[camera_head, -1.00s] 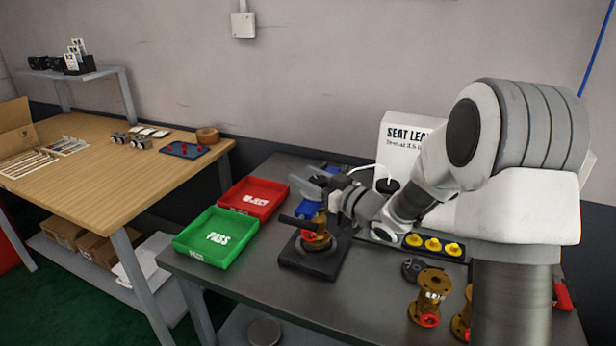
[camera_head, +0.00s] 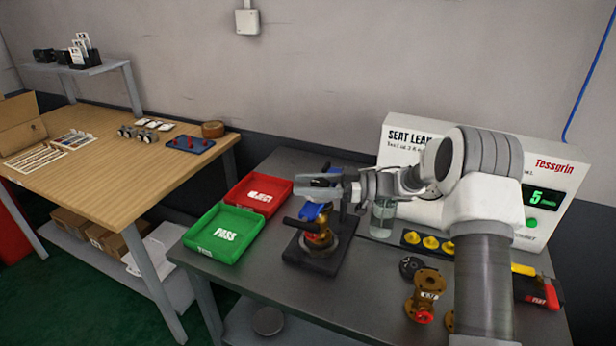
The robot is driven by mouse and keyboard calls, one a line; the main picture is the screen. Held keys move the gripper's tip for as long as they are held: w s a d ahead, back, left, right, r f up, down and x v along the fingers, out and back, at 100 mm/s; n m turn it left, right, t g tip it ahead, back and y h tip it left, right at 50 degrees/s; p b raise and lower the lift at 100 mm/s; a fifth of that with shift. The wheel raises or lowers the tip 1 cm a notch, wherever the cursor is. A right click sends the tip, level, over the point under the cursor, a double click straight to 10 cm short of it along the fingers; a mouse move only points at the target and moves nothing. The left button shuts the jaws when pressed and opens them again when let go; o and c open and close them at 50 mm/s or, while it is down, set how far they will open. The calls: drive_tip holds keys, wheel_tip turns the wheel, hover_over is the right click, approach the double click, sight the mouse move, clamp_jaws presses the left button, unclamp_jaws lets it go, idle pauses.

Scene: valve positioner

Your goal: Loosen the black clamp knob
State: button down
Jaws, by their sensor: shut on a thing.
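The clamp fixture, with its dark base (camera_head: 312,263), stands near the middle of the grey bench. A brass valve (camera_head: 322,238) with a blue handle (camera_head: 314,212) sits upright in it. My gripper (camera_head: 318,186) reaches in from the right, level above the blue handle. A black bar (camera_head: 296,222) sticks out to the left of the valve.
A green PASS tray (camera_head: 224,250) and a red reject tray (camera_head: 258,203) lie left of the fixture. The leak tester (camera_head: 545,175), a clear jar (camera_head: 382,222), yellow caps (camera_head: 430,243) and a loose brass valve (camera_head: 424,295) are to the right.

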drive_tip(key=n+g, duration=0.2)
drive_tip(key=g, duration=0.1)
drive_tip(key=s+n+g+h, duration=0.1)
drive_tip(key=n+g, duration=0.1)
drive_tip(key=g, duration=0.2)
drive_tip(key=shift+s+n, duration=0.1)
drive_tip(key=shift+n, duration=0.3)
drive_tip(key=g, duration=0.1)
drive_tip(key=n+g+h+p, duration=0.1)
drive_tip(key=shift+s+d+r+n+g+h+p, duration=0.1)
drive_tip(key=shift+s+n+g+h+p, duration=0.15)
drive_tip(key=shift+n+g+h+p, duration=0.05)
drive_tip(key=shift+d+g, duration=0.1)
drive_tip(key=shift+g, duration=0.2)
drive_tip(key=shift+c, duration=1.4)
unclamp_jaws()
